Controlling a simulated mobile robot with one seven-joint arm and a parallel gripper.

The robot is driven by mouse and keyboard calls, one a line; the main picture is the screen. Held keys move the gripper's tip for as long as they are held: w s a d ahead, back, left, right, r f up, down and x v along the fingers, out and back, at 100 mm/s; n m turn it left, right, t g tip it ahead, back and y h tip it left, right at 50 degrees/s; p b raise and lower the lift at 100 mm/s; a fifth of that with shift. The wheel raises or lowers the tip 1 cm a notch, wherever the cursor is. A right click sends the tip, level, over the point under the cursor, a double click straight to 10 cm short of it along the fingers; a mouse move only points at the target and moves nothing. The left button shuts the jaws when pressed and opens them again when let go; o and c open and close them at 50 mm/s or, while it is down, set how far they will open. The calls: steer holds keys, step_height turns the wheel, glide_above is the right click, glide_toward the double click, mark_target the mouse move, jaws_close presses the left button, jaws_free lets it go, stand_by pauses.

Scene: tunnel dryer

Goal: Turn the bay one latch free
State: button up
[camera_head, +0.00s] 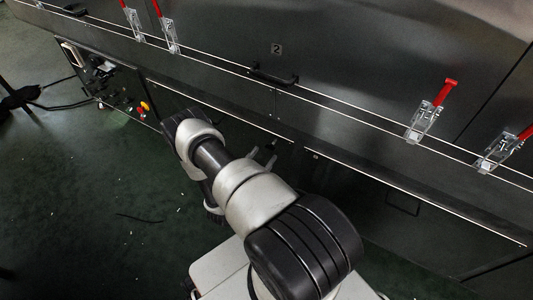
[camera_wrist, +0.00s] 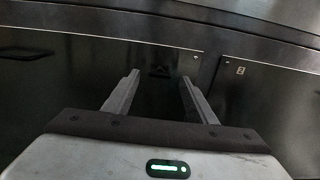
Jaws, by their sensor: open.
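Red-handled clear latches sit along the dark dryer front in the head view: one at the upper left (camera_head: 133,20), one beside it (camera_head: 167,33), one at the right (camera_head: 428,115) and one at the right edge (camera_head: 500,150). Their red handles point upward. No bay one mark is readable, so I cannot tell which latch is bay one's. My gripper (camera_wrist: 160,77) is open in the wrist view, with nothing between its fingers. It faces dark lower panels, and no latch shows there. My arm hides most of the gripper in the head view.
A control box with red and yellow buttons (camera_head: 143,107) is at the left. Cables lie on the green floor (camera_head: 100,215), which is mostly clear at the left.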

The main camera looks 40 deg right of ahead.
mark_target(269, 148)
steer(key=shift+x, duration=1.7)
steer(key=c, duration=1.1)
